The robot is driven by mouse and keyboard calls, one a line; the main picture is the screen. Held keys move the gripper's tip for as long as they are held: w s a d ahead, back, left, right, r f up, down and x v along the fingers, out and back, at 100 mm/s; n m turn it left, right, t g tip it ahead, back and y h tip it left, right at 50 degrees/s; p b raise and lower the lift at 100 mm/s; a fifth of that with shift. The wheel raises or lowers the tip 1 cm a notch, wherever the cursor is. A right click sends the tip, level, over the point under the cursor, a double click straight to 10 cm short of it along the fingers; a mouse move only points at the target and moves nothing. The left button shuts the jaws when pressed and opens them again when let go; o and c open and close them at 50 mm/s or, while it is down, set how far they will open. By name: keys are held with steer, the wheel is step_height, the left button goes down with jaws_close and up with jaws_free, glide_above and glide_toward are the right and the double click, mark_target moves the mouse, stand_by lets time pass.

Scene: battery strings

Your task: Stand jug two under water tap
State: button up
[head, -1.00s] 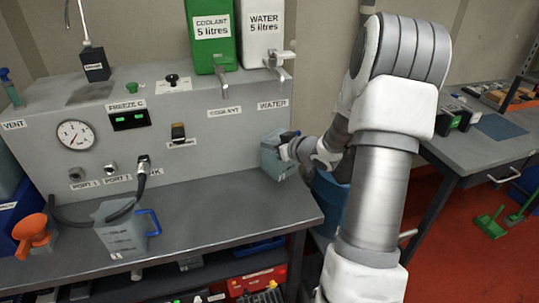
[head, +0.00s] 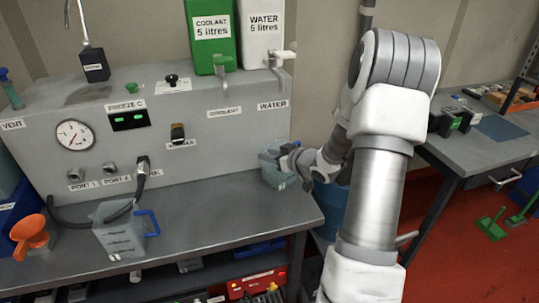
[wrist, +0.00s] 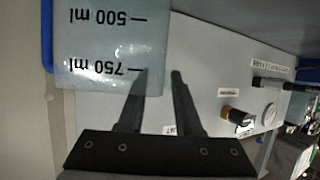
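A translucent grey-blue jug (head: 270,165) is at the right end of the bench, below the WATER label; I cannot tell whether its base rests flat. In the wrist view the jug (wrist: 105,45) appears upside down, with 500 ml and 750 ml marks and a blue strip along its left. My gripper (head: 290,163) is at the jug's right side. In the wrist view its fingers (wrist: 159,75) are apart, the left overlapping the jug's edge, the right beside it. The water tap (head: 278,65) hangs from the white WATER tank (head: 261,30), above the jug.
Another jug with a blue handle (head: 118,238) stands at the bench's front left, near an orange funnel (head: 30,235) and a black hose (head: 75,222). The bench between the jugs is clear (head: 200,212). A blue bin (head: 330,205) stands beyond its right end.

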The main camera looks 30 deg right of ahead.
steer(key=shift+r, duration=0.25)
steer(key=p+v, duration=0.1)
steer(key=v, duration=1.1)
